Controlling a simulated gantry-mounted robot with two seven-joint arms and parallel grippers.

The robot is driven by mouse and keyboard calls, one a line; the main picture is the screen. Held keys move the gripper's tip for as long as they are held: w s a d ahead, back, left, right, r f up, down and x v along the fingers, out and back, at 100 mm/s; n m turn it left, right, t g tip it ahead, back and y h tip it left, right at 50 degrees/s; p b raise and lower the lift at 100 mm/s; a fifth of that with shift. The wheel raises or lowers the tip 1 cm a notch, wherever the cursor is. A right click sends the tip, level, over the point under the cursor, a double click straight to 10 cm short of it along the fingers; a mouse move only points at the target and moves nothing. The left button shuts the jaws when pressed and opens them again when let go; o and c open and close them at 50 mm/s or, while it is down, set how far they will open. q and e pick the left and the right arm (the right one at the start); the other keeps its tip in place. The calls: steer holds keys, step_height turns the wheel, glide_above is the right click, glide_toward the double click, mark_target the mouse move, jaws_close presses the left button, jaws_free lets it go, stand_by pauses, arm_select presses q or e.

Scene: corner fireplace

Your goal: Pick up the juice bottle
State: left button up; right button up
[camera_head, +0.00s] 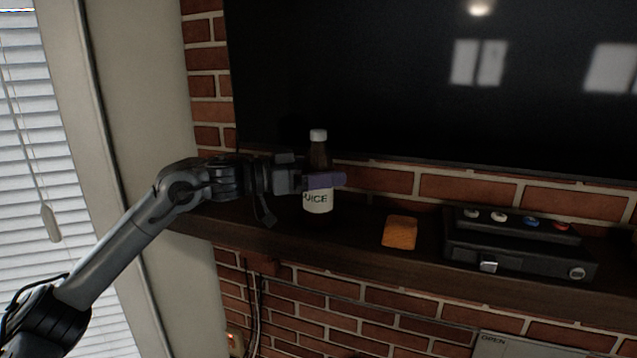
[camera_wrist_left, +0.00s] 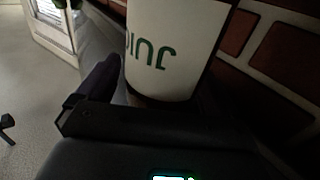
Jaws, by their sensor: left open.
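The juice bottle (camera_head: 318,203) stands upright on the dark wooden mantel shelf (camera_head: 350,246). It has a white cap, a dark body and a white label with green-black lettering. My left gripper (camera_head: 322,180) reaches in from the left at the bottle's middle, and one finger crosses in front of it. The jaws are open around the bottle. In the left wrist view the bottle's label (camera_wrist_left: 172,45) fills the upper middle, upside down and very close, with a finger (camera_wrist_left: 98,85) to its left. Whether a finger touches the bottle I cannot tell. My right gripper is not in view.
An orange block-like item (camera_head: 400,232) lies on the shelf right of the bottle. A black box with colored buttons (camera_head: 520,243) stands farther right. A large dark screen (camera_head: 430,80) hangs on the brick wall behind. Window blinds (camera_head: 30,160) are at the left.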

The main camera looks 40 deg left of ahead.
arm_select(q)
steer(key=shift+w+d, duration=0.2)
steer(key=shift+w, duration=0.15)
steer(key=c, duration=1.4)
steer(key=shift+r, duration=0.1)
steer(key=shift+c, duration=0.5)
steer(key=shift+s, duration=0.1)
